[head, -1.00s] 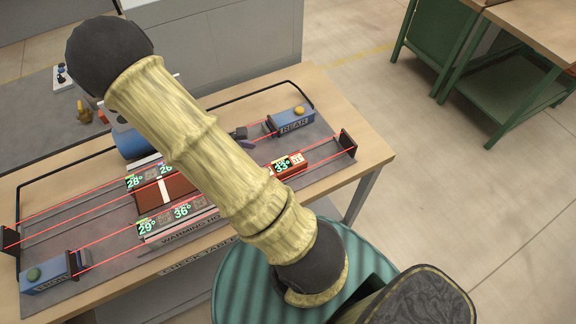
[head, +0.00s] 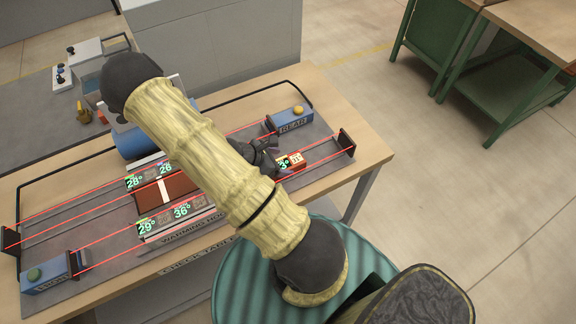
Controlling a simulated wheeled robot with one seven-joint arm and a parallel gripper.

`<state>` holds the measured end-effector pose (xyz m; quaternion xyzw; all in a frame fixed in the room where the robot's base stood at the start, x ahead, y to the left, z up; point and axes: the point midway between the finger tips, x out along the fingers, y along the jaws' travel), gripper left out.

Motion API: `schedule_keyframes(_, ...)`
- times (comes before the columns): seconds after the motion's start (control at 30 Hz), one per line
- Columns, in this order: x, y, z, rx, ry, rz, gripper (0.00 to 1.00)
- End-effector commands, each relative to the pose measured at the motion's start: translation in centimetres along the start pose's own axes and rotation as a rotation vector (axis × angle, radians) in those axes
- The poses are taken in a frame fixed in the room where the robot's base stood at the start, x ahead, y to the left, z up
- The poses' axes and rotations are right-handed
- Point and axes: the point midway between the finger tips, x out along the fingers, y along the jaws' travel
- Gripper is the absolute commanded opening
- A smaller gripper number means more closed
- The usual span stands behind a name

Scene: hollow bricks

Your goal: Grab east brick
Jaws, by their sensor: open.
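A small red-orange brick (head: 297,160) lies on the right part of the grey mat, with a green number readout and a second small tag on top. I take it to be the east brick. My gripper (head: 272,160) is dark grey and open. It is at the left end of this brick and covers part of its readout in the picture. I cannot tell whether the fingers touch the brick or are around it. My arm hides the middle of the table.
A wooden check table (head: 345,190) carries red beams strung between dark end posts (head: 347,143). A blue REAR box (head: 292,119) and a blue front box (head: 45,275) stand at opposite corners.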

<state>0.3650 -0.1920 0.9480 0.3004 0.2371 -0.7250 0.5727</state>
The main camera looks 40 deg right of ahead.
Motion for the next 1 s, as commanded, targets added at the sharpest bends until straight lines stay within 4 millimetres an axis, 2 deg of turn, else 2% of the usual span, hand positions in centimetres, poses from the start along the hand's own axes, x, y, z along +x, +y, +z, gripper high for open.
schedule_keyframes(0.27, 0.8, 0.1, -0.1, -0.002, -0.002, -0.001, 0.76)
schedule_keyframes(0.63, 4.9, 0.4, -0.4, 0.001, -0.001, -0.003, 0.76)
schedule_keyframes(1.0, 5.3, 0.4, -0.5, 0.002, 0.000, -0.002, 0.76)
